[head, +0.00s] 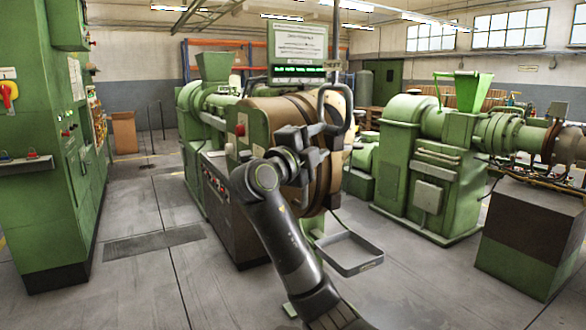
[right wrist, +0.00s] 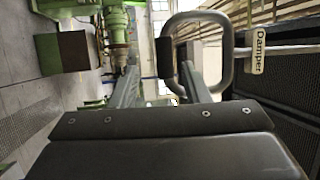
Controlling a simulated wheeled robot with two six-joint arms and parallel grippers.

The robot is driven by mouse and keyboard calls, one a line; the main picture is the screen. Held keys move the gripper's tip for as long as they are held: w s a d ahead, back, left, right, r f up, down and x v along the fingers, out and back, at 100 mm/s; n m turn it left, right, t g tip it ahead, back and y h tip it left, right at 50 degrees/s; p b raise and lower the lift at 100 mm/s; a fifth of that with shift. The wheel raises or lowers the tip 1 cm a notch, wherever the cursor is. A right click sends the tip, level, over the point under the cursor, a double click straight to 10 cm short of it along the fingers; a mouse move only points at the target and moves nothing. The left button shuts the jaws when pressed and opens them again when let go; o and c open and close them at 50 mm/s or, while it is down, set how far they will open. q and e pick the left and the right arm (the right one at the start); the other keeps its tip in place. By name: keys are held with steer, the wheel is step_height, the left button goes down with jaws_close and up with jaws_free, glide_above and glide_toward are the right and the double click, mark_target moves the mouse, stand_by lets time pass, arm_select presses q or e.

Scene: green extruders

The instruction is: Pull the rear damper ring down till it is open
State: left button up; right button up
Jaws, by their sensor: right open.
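The damper ring (head: 347,98) is a grey rounded loop at the right side of the brown drum-shaped machine part, standing upright in the head view. In the right wrist view the ring (right wrist: 232,62) is large, next to a tag reading "Damper" (right wrist: 258,50) on a pale rod. My right gripper (head: 322,143) is just below and left of the ring in the head view. In the right wrist view my right gripper (right wrist: 160,82) is open, and one side of the loop appears between its fingers; I cannot tell whether they touch. My left gripper is not in view.
The green machine with the brown drum (head: 278,110) stands close ahead. A grey tray (head: 347,254) juts out low beside it. A second green extruder (head: 430,165) and a dark-topped block (head: 530,235) stand at right. A green cabinet (head: 45,150) is at left; floor between is clear.

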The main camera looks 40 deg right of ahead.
steer(key=b+v, duration=0.2)
steer(key=v, duration=0.7)
steer(key=shift+a+b, duration=0.2)
steer(key=shift+b, duration=0.15)
steer(key=shift+f, duration=0.15)
